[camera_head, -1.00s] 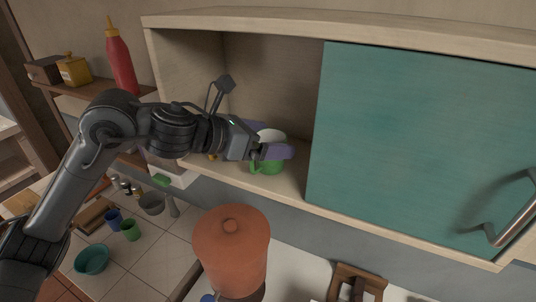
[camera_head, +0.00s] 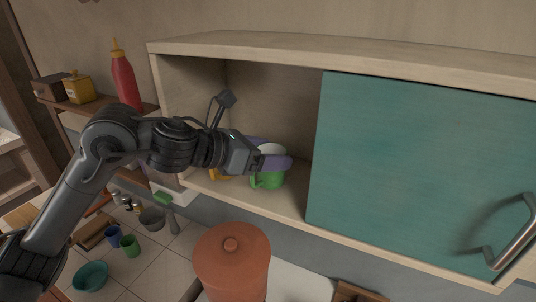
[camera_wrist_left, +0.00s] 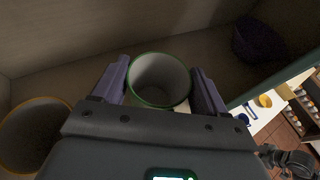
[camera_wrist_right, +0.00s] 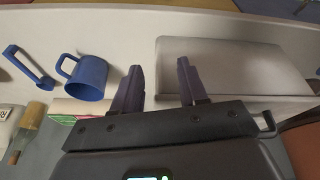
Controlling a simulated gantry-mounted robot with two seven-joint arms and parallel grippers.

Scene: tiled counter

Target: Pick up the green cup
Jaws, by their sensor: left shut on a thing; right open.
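The green cup (camera_head: 268,180) is inside the open left part of the wall cabinet, upright, with a pale interior. My left gripper (camera_head: 270,160) reaches in from the left and is shut on the cup. In the left wrist view the cup's green rim (camera_wrist_left: 160,104) sits between the two purple fingers of my left gripper (camera_wrist_left: 167,90). The fingers cover part of the cup in the head view. Whether its base touches the shelf is hard to tell. My right gripper (camera_wrist_right: 158,85) is open and empty, seen only in the right wrist view.
A teal sliding door (camera_head: 420,175) covers the cabinet's right part. A yellow-orange cup (camera_wrist_left: 30,135) stands beside the green cup. A dark item (camera_wrist_left: 258,40) lies deeper in the cabinet. An orange lidded pot (camera_head: 231,262) stands below. A blue mug (camera_wrist_right: 88,77) is near my right gripper.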

